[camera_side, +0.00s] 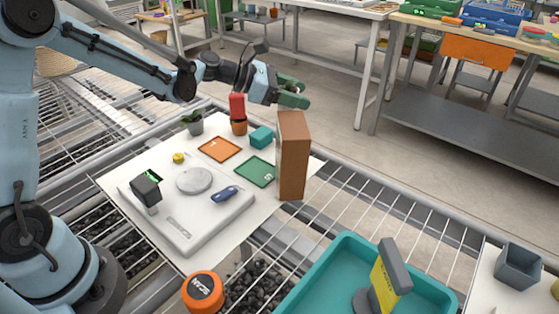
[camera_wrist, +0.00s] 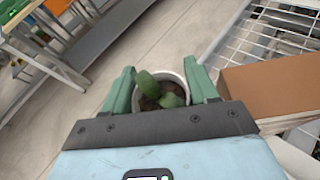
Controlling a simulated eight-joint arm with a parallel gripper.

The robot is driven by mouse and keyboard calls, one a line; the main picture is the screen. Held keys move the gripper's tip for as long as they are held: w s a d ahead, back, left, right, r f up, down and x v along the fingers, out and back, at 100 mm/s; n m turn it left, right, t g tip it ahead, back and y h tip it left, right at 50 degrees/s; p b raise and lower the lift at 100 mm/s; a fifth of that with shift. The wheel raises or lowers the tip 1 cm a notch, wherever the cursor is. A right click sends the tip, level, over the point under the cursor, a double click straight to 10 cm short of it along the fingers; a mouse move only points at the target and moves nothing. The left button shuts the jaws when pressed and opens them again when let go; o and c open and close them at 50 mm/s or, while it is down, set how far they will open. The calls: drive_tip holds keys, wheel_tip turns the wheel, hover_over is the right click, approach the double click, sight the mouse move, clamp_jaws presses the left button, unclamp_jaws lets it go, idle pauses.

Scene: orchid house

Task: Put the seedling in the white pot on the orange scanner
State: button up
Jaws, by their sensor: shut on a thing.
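My gripper (camera_side: 297,95) is raised above the far edge of the white board, behind the tall brown box. In the wrist view its green fingers (camera_wrist: 163,90) are shut around a white pot (camera_wrist: 188,97). The seedling (camera_wrist: 160,88) stands in dark soil in that pot, with thick green leaves. In the side view the fingers hide the pot. The orange scanner (camera_side: 203,291), a round puck with a dark top marked SCAN, is at the front, well away from my gripper. Nothing is seen on top of it.
The brown box (camera_side: 293,155) stands close below my gripper and shows at right in the wrist view (camera_wrist: 275,88). A scale (camera_side: 185,215), a grey potted plant (camera_side: 193,123), and a terracotta pot (camera_side: 239,127) are on the board. A teal tray (camera_side: 330,262) lies right of the scanner.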

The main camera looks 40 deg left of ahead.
wheel_tip(320, 180, up, 3)
drive_tip(key=shift+r, duration=0.1)
drive_tip(key=shift+s+a+r, duration=0.1)
drive_tip(key=shift+s+r, duration=0.05)
drive_tip(key=shift+r, duration=0.45)
drive_tip(key=s+a+r+n+t+y, duration=0.1)
drive_tip(key=s+a+r+n+y, duration=0.1)
drive_tip(key=s+r, duration=0.3)
drive_tip(key=s+a+r+n+t+y, duration=0.1)
drive_tip(key=s+r, duration=0.4)
drive_tip(key=s, duration=0.5)
drive_tip(key=shift+a+n+t+y, duration=0.4)
drive_tip(key=shift+a+n+y, duration=0.4)
drive_tip(key=shift+n+y, duration=0.25)
drive_tip(key=shift+r, duration=0.1)
